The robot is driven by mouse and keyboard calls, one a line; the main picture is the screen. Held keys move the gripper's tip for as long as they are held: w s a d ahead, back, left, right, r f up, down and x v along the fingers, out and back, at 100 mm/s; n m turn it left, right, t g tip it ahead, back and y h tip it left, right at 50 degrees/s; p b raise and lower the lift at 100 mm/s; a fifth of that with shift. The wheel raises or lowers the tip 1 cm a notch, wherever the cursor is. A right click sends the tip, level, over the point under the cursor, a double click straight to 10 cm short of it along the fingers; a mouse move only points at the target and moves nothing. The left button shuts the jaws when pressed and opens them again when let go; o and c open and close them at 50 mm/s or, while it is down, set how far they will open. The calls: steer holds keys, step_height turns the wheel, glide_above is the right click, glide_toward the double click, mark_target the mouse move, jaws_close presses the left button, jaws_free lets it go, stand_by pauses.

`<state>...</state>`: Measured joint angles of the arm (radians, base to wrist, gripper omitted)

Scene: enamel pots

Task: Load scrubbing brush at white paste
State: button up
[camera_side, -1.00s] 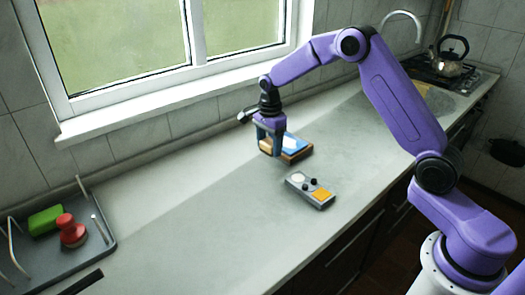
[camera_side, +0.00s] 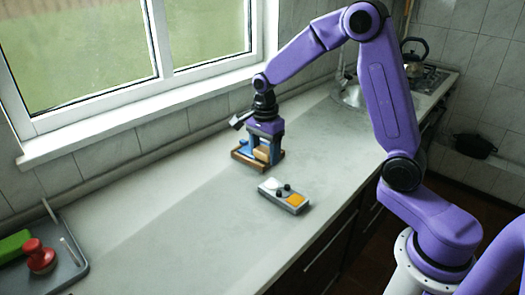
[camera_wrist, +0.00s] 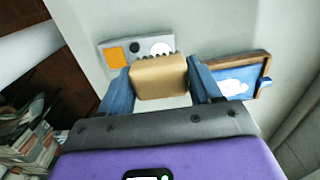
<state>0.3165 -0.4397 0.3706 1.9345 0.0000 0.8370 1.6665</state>
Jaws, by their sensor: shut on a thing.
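My gripper (camera_side: 263,150) is shut on the scrubbing brush, a tan block (camera_wrist: 158,80) with a row of dark bristles along its far edge in the wrist view. The brush (camera_side: 262,155) also shows between the fingers in the side view. A grey holder (camera_side: 284,196) lies on the counter, nearer the front edge than my gripper. It carries the round white paste (camera_side: 271,184) at one end and an orange square (camera_side: 295,199) at the other. In the wrist view the white paste (camera_wrist: 161,48) is just beyond the bristles, partly covered by them.
A wood-framed blue panel with a white patch (camera_wrist: 236,84) lies beside the brush in the wrist view; my gripper partly hides its frame (camera_side: 241,159) in the side view. A dark rack (camera_side: 70,269) holds a red knobbed item (camera_side: 40,258) and a green block (camera_side: 13,247). The counter between is clear.

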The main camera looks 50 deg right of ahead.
mark_target(272, 185)
steer(key=shift+o, duration=0.6)
steer(key=shift+d+f+n, duration=0.3)
steer(key=shift+f+n, duration=0.05)
steer(key=shift+n, duration=0.5)
steer(key=shift+d+f+n, duration=0.25)
steer(key=shift+f+n, duration=0.1)
steer(key=shift+n, duration=0.5)
steer(key=shift+s+d+f+n, duration=0.1)
steer(key=shift+d+f+n, duration=0.2)
steer(key=shift+f+n, duration=0.85)
steer(key=shift+d+f+n, duration=0.3)
steer(key=shift+f+n, duration=0.4)
steer(key=shift+f, duration=0.85)
steer(key=shift+s+d+f+n, duration=0.1)
steer(key=shift+d+f+n, duration=0.2)
steer(key=shift+f+n, duration=0.85)
steer(key=shift+f, duration=0.85)
step_height(272, 185, up, 7)
